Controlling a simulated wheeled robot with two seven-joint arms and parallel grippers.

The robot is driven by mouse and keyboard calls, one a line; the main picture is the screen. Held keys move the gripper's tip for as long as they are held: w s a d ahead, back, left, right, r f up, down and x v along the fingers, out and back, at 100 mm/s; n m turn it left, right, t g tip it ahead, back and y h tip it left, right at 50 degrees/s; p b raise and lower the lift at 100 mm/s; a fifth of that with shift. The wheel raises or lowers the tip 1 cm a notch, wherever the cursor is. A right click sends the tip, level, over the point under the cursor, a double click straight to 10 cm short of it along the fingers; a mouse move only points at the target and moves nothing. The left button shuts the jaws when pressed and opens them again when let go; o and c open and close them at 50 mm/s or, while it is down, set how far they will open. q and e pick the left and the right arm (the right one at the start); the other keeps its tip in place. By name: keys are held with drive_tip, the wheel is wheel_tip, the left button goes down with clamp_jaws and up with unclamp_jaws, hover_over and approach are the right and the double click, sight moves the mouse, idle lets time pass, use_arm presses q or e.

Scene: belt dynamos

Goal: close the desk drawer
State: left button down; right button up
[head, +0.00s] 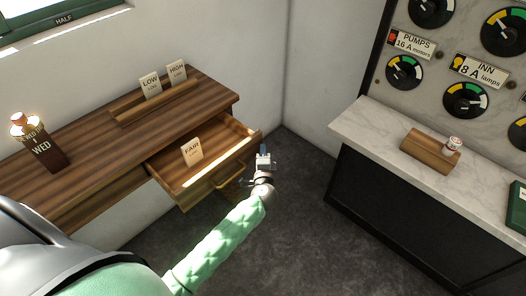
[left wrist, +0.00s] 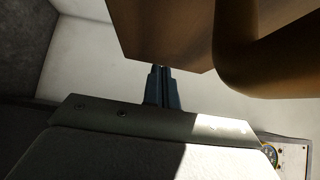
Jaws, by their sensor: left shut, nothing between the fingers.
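The wooden desk (head: 75,150) stands against the wall at left in the head view. Its drawer (head: 199,196) is pulled out, with a card marked FAIR (head: 193,151) inside. A brass handle (head: 230,178) is on the drawer front. My left gripper (head: 263,155) is shut and empty, in front of the drawer front near its right end. In the left wrist view, its closed fingers (left wrist: 161,72) are close to the lower edge of a wooden panel (left wrist: 160,32), with the large curved handle (left wrist: 262,62) beside them. I cannot tell whether they touch the panel. My right gripper is not in view.
Cards marked LOW (head: 150,84) and HIGH (head: 177,72) and a WED block (head: 46,150) with a lit lamp stand on the desk. A marble-topped counter (head: 370,130) stands at right. Open grey floor (head: 300,240) lies between.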

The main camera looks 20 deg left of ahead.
use_arm(q)
drive_tip(key=b, duration=0.4)
approach(224, 118)
drive_tip(key=x, duration=0.3)
drive_tip(key=d+x, duration=0.1)
drive_tip(key=x, duration=0.2)
drive_tip(key=shift+w+f, duration=0.25)
drive_tip(key=shift+w, duration=0.05)
drive_tip(key=shift+w+a, duration=0.25)
drive_tip(key=shift+a, duration=0.4)
drive_tip(key=shift+a+r, duration=0.1)
drive_tip(key=shift+r, duration=0.1)
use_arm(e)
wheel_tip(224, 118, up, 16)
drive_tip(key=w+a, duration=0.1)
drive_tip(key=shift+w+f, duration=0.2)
